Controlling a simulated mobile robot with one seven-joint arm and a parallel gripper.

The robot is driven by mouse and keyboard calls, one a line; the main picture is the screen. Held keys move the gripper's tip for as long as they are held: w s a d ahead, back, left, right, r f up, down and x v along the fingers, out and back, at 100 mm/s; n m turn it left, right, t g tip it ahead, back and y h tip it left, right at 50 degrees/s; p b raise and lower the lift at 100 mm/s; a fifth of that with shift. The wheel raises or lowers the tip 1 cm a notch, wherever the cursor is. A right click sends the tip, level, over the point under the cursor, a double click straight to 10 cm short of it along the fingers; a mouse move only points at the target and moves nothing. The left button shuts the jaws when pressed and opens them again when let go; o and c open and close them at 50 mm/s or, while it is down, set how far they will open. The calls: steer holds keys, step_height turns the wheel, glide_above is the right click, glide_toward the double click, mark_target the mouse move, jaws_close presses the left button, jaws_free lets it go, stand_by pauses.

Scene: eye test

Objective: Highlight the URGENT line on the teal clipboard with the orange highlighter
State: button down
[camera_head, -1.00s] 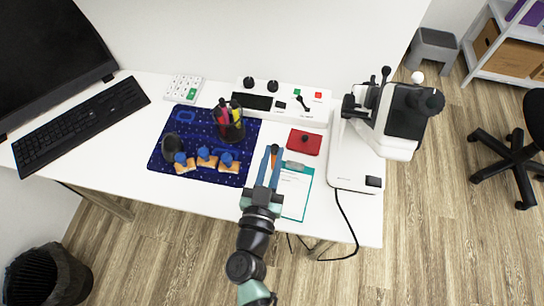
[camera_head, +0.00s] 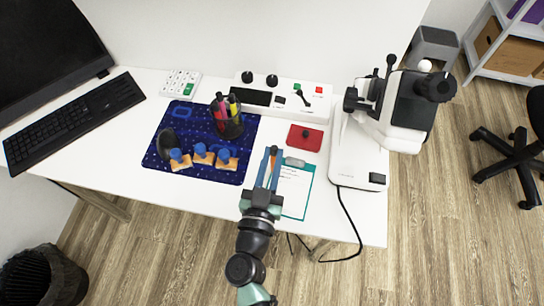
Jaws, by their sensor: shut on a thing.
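The teal clipboard (camera_head: 310,182) lies on the white table near its front edge, with a white sheet and a grey clip at its far end. Its left part is hidden behind my gripper. The writing is too small to read, so I cannot pick out the URGENT line. My gripper (camera_head: 271,154) has blue fingers shut on a slim orange thing, seemingly the orange highlighter (camera_head: 271,165), with a dark end pointing away from me. It is at the clipboard's left edge; I cannot tell whether it touches the sheet.
A red pad (camera_head: 305,138) lies behind the clipboard. A white microscope (camera_head: 360,165) stands close on the right. On the left, a dark blue mat (camera_head: 206,112) holds a pen cup (camera_head: 228,122) and several blue-handled stamps. A white control box (camera_head: 300,100) stands behind.

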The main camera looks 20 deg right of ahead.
steer(key=shift+f+b, duration=0.3)
steer(key=shift+f, duration=0.3)
stand_by(0.4)
steer(key=shift+s+d, duration=0.1)
steer(key=shift+d, duration=0.05)
steer(key=shift+s+d+p, duration=0.25)
steer(key=shift+d+p, duration=0.05)
steer(key=shift+s+d, duration=0.3)
steer(key=shift+d, duration=0.1)
steer(key=shift+s+d, duration=0.1)
steer(key=shift+d, duration=0.05)
steer(key=shift+s+d, duration=0.25)
